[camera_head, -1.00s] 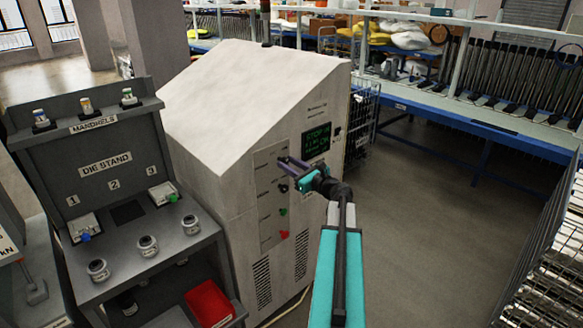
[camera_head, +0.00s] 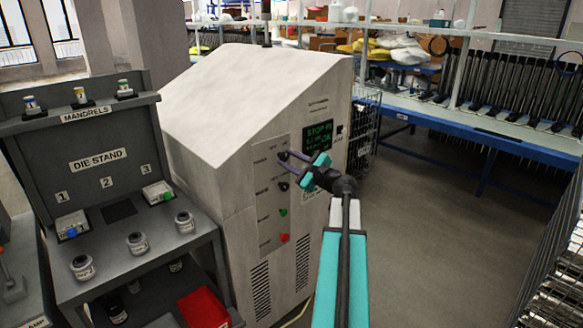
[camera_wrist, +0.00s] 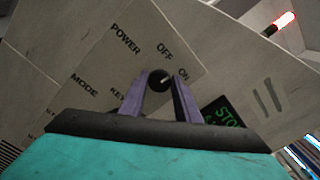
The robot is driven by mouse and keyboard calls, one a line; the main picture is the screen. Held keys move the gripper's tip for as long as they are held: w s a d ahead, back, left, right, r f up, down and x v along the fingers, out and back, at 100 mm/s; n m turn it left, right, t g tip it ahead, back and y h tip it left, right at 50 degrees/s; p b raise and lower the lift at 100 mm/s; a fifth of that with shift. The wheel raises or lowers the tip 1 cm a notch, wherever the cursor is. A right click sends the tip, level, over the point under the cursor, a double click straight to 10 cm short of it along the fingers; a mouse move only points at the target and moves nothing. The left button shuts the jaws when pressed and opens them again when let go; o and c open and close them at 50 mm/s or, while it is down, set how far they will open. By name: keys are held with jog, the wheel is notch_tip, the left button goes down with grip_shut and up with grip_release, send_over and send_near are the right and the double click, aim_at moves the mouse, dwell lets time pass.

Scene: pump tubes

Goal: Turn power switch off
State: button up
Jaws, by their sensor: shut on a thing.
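The power switch is a round black knob (camera_wrist: 159,80) with a light mark, on the grey panel of a large white machine (camera_head: 240,110). In the wrist view, POWER is printed to its left, OFF above it and ON to its right. I cannot tell for sure which label the mark points to. My gripper (camera_wrist: 160,92) has its two purple fingers on either side of the knob, shut on it. In the head view, my gripper (camera_head: 285,163) reaches the upper part of the panel and mostly hides the knob.
Below are a MODE knob (camera_head: 283,187), a green button (camera_head: 283,212) and a red button (camera_head: 284,238). A screen (camera_head: 319,136) is beside the gripper. The die stand (camera_head: 103,165) stands at left, with a red bin (camera_head: 203,309) low down.

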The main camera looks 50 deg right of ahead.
jog(key=n+b, duration=0.2)
jog(key=b, duration=0.1)
jog(key=n+b, duration=0.2)
jog(key=b, duration=0.1)
jog(key=n+b, duration=0.3)
jog(key=b, duration=0.1)
jog(key=shift+f, duration=0.4)
jog(key=n+b, duration=0.2)
jog(key=b, duration=0.1)
jog(key=shift+r+n, duration=0.15)
jog(key=shift+n, duration=0.25)
jog(key=o, duration=1)
jog(key=shift+r, duration=0.1)
jog(key=shift+s, duration=0.15)
jog(key=s, duration=0.9)
jog(key=s+a, duration=0.1)
jog(key=s, duration=0.3)
jog(key=shift+s, duration=0.25)
